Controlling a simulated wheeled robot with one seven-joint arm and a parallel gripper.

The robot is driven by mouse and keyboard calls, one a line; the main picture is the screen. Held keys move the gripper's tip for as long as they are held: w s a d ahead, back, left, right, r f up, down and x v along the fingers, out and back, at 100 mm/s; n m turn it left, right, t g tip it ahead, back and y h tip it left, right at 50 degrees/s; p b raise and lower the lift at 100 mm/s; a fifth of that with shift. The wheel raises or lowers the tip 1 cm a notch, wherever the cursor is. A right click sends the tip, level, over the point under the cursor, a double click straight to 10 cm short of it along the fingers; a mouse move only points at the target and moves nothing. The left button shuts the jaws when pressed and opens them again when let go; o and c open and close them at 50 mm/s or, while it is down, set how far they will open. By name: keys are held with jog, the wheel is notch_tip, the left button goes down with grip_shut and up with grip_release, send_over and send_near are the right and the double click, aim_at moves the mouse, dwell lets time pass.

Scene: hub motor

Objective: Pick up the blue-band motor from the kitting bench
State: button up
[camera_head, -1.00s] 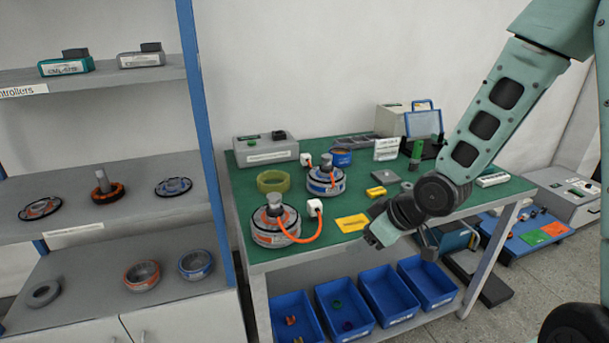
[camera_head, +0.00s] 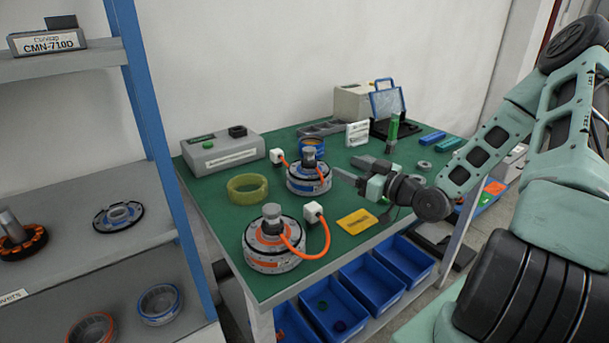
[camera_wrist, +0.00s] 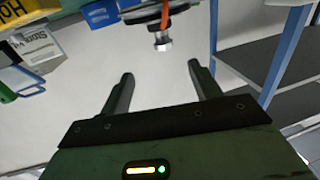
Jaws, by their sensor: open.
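The blue-band motor (camera_head: 309,181) stands upright on the green kitting bench (camera_head: 213,214), with an orange cable running to a small white connector (camera_head: 277,155). The orange-band motor (camera_head: 272,245) stands nearer the front edge, with its own orange cable. My gripper (camera_head: 351,170) is open and empty just right of the blue-band motor, its fingers pointing toward it. The wrist view shows the open fingers (camera_wrist: 160,80) with nothing between them. A motor (camera_wrist: 158,15) with a grey shaft end and an orange cable shows at the top edge there, partly cut off.
A yellow-green ring (camera_head: 248,188) lies left of the blue-band motor. A yellow card (camera_head: 357,221) lies in front of my gripper. A grey box (camera_head: 222,151) stands at the back left. Blue bins (camera_head: 371,286) fill the lower shelf. A shelving unit (camera_head: 150,100) stands at left.

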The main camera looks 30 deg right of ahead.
send_near(305, 148)
jog(key=w, duration=0.3)
jog(key=w+f+p, duration=0.1)
jog(key=w, duration=0.1)
jog(key=shift+w, duration=0.4)
jog(key=shift+a+r+p+x, duration=0.15)
jog(key=shift+p+x, duration=0.05)
jog(key=shift+x, duration=1.15)
jog(key=shift+a+r+p+x, duration=0.1)
jog(key=shift+p+x, duration=0.1)
jog(key=shift+x, duration=1.1)
jog(key=shift+c, duration=0.3)
grip_shut()
jog(key=shift+r, duration=0.2)
